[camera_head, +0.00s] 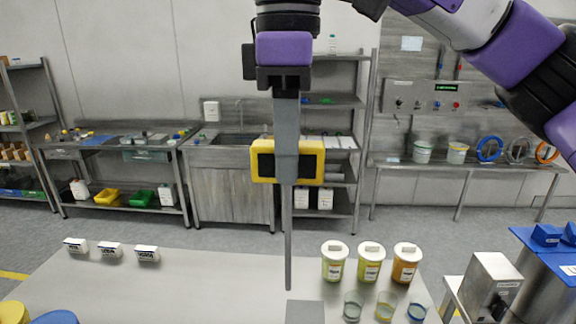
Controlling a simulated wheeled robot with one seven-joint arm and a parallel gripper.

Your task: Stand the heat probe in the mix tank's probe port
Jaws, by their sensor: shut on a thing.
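The heat probe (288,235) hangs upright, with a yellow head, dark faces and a long thin grey rod pointing down. My gripper (287,165) is shut on its yellow head; a grey finger covers the head's middle. The rod's tip is over the pale table, above a grey square piece; I cannot tell the gap. At the right edge a steel vessel with a blue top (545,262) may be the mix tank, partly cut off. I cannot make out a probe port.
The pale table (200,290) holds three small white boxes (110,250) at left, and three lidded jars (370,262) and three glass cups (384,307) at right. A steel box (490,285) stands beside the blue-topped vessel.

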